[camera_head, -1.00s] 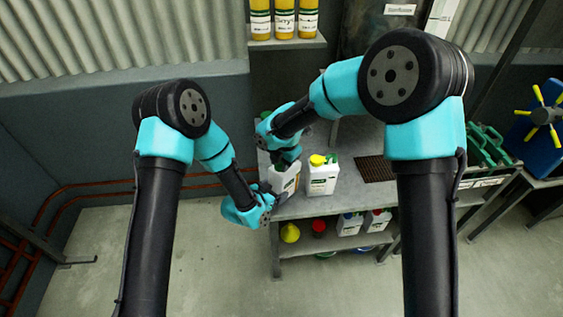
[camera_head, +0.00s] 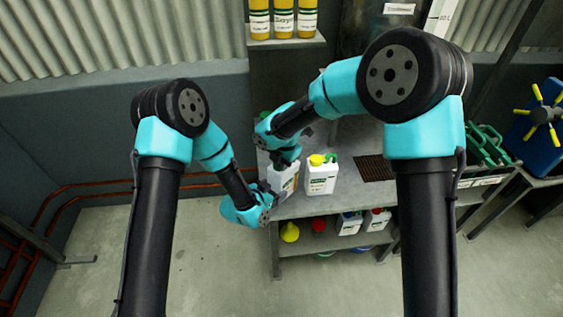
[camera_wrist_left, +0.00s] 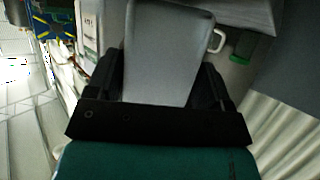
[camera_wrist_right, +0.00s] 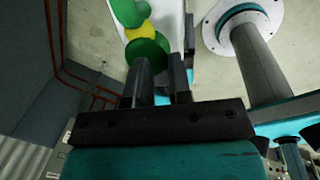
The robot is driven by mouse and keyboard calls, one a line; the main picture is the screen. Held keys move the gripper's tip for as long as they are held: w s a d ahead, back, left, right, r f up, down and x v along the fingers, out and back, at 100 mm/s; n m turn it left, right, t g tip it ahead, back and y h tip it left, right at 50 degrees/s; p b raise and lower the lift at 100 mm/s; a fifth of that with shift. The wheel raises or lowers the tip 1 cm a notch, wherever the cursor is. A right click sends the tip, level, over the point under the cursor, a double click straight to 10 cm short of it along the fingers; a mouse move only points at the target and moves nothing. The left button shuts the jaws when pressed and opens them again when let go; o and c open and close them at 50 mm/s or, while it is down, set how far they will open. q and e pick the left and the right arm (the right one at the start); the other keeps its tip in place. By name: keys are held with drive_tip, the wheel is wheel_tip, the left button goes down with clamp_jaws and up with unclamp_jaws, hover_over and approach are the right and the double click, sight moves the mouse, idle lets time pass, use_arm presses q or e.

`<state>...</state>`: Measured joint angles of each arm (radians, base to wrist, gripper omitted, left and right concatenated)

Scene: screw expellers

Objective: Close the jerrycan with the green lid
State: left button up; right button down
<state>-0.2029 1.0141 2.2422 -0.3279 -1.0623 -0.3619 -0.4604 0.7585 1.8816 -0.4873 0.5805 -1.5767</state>
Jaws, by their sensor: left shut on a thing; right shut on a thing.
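A white jerrycan (camera_head: 281,180) is at the front left corner of the grey workbench. My left gripper (camera_head: 269,190) is shut on its side; the left wrist view shows its pale body (camera_wrist_left: 170,50) between the fingers. I cannot tell whether its base touches the bench. My right gripper (camera_head: 287,160) is directly above the jerrycan and hides its opening. In the right wrist view the right fingers (camera_wrist_right: 157,70) are shut on the round green lid (camera_wrist_right: 147,51). I cannot tell whether the lid touches the neck.
A dark grate (camera_head: 374,168) lies farther right. A yellow funnel (camera_head: 290,232) and a red item (camera_head: 318,225) sit on the lower shelf.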

use_arm(q)
drive_tip(key=shift+w+r, duration=0.35)
drive_tip(key=shift+r, duration=0.25)
use_arm(e)
drive_tip(key=m, duration=0.2)
drive_tip(key=f+m, duration=0.1)
drive_tip(key=shift+s+a+m+h, duration=0.3)
drive_tip(key=shift+s+m+h, duration=0.05)
drive_tip(key=shift+m+h, duration=0.05)
drive_tip(key=m, duration=0.3)
drive_tip(key=shift+w+a+m, duration=0.1)
drive_tip(key=shift+a+m, duration=0.2)
use_arm(q)
drive_tip(key=shift+d, duration=0.1)
use_arm(e)
drive_tip(key=m, duration=0.2)
drive_tip(key=m+h, duration=0.1)
drive_tip(key=shift+w+a+m+g, duration=0.2)
drive_tip(key=shift+a+m+g, duration=0.1)
drive_tip(key=shift+a+m, duration=0.1)
drive_tip(key=m, duration=0.2)
drive_tip(key=shift+w+m, duration=0.2)
drive_tip(key=shift+m, duration=0.1)
drive_tip(key=c, duration=1.1)
unclamp_jaws()
